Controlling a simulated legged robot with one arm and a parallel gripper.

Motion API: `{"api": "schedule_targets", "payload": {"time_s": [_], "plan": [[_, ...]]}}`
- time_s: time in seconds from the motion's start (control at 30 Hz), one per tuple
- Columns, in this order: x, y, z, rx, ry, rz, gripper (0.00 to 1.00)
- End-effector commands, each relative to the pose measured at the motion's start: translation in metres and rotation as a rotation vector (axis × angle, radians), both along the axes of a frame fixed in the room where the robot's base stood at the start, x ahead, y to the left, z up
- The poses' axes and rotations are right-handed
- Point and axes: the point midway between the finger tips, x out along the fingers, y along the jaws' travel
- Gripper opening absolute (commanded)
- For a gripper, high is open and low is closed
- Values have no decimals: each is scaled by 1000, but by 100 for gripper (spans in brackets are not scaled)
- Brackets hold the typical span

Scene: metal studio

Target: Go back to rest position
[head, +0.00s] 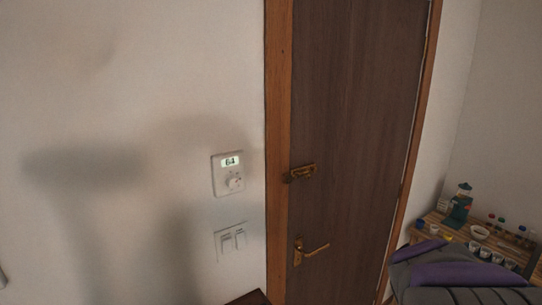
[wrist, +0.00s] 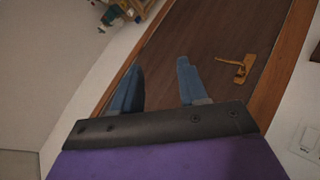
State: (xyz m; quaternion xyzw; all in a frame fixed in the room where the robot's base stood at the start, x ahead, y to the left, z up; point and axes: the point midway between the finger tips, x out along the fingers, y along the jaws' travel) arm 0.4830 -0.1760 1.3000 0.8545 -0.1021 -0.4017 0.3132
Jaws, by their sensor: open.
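My gripper (wrist: 158,88) shows in the wrist view with its two blue fingers apart and nothing between them. Past the fingers is a dark brown door (wrist: 195,40), which looks shut. In the head view, part of my purple and grey arm shows at the bottom right, but the fingers cannot be made out there. The door (head: 350,120) stands upright in an orange-brown wooden frame (head: 278,130). It has a brass lever handle (head: 312,250) and a brass latch (head: 302,172) above it. The handle also shows in the wrist view (wrist: 238,68), apart from my fingers.
A thermostat (head: 229,174) reading 64 and a light switch plate (head: 230,241) are on the wall left of the door. At the right, a wooden shelf (head: 432,218) holds a green appliance (head: 459,206), a white bowl (head: 479,232) and several bottles and cups, close to my arm.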

Motion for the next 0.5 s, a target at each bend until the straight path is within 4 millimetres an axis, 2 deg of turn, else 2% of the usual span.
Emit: {"api": "schedule_targets", "payload": {"time_s": [0.3, 0.5], "plan": [[-129, 70, -72, 323, 312, -217, 43], [-214, 123, -100, 476, 540, -300, 43]]}}
